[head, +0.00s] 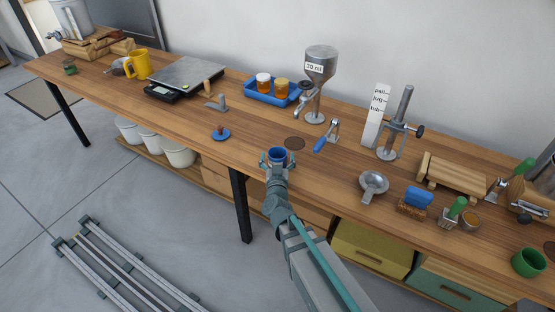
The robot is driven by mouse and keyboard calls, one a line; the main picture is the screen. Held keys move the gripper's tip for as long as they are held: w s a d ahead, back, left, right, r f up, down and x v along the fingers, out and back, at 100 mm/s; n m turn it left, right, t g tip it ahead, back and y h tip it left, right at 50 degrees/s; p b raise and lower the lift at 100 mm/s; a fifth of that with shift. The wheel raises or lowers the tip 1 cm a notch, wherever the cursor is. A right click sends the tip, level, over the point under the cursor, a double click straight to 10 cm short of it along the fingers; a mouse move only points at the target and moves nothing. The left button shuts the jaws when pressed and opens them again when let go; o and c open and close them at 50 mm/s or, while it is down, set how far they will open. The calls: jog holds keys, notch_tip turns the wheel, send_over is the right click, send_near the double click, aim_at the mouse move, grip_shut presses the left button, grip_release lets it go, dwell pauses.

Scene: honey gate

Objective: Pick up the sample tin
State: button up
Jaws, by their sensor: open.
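A small round blue open-topped tin (277,153), which looks like the sample tin, is at the front edge of the wooden bench (180,115). My gripper (277,161) is open, with a finger on each side of the tin. I cannot tell whether the fingers touch it. The tin's lower part is hidden by my gripper and wrist. My arm reaches up to it from the lower right.
A blue disc with a knob (221,134) lies to the left. Behind are a blue tray (260,94) with two jars, a steel funnel stand (318,70) and a blue-handled tool (326,136). A metal strainer (373,184) and blue sponge (418,197) are to the right.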

jog(key=shift+w, duration=0.95)
jog(key=c, duration=1.2)
jog(key=shift+s, duration=0.15)
jog(key=shift+c, duration=0.2)
